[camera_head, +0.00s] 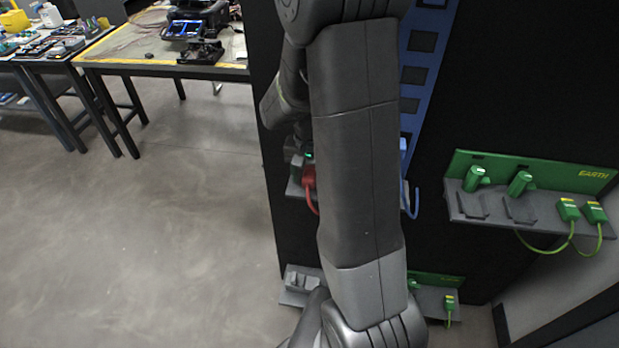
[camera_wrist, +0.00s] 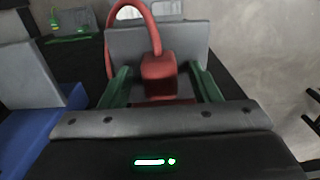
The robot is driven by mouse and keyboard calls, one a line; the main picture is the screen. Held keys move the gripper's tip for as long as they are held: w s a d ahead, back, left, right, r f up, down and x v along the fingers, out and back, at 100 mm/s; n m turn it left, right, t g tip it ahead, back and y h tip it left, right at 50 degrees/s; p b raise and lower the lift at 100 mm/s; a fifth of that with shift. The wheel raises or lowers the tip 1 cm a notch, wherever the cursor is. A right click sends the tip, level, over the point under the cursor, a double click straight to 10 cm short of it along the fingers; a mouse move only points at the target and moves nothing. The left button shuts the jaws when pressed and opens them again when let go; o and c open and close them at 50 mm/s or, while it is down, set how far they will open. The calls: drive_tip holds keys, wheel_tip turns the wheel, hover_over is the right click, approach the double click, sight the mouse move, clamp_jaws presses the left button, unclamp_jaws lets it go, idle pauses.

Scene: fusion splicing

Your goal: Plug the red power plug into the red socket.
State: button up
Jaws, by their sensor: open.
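The red plug (camera_wrist: 158,72) stands between the two green fingers of my gripper (camera_wrist: 161,70) in the wrist view. A gap shows on both sides of the plug, so the fingers are open around it and do not grip it. A red cable (camera_wrist: 155,30) arcs up from the plug in front of a grey holder plate (camera_wrist: 188,40). In the head view the red plug (camera_head: 309,176) shows at the left edge of my arm, on a grey shelf (camera_head: 294,188). My arm hides much of this area. I cannot make out the red socket.
A green EARTH panel (camera_head: 545,170) with green plugs and cables is at the right. A blue panel (camera_head: 425,60) is partly behind my arm. A lower grey shelf (camera_head: 292,296) is near the floor. Worktables stand at the back left; the floor at left is clear.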

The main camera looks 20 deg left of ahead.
sight(309, 175)
drive_tip(key=c, duration=1)
drive_tip(key=shift+r, duration=0.1)
drive_tip(key=shift+s+r, duration=0.1)
drive_tip(key=shift+r, duration=0.05)
wheel_tip(309, 175, up, 7)
drive_tip(key=shift+f+b, duration=0.1)
drive_tip(key=shift+b, duration=0.25)
drive_tip(key=s+d, duration=0.1)
drive_tip(key=s, duration=0.5)
drive_tip(key=s+d+b, duration=0.1)
drive_tip(key=s+d, duration=0.1)
drive_tip(key=s, duration=0.4)
drive_tip(key=s+d+b, duration=0.1)
drive_tip(key=s, duration=0.6)
drive_tip(key=shift+s+d+f, duration=0.1)
drive_tip(key=shift+d+f, duration=0.05)
drive_tip(key=shift+d, duration=0.2)
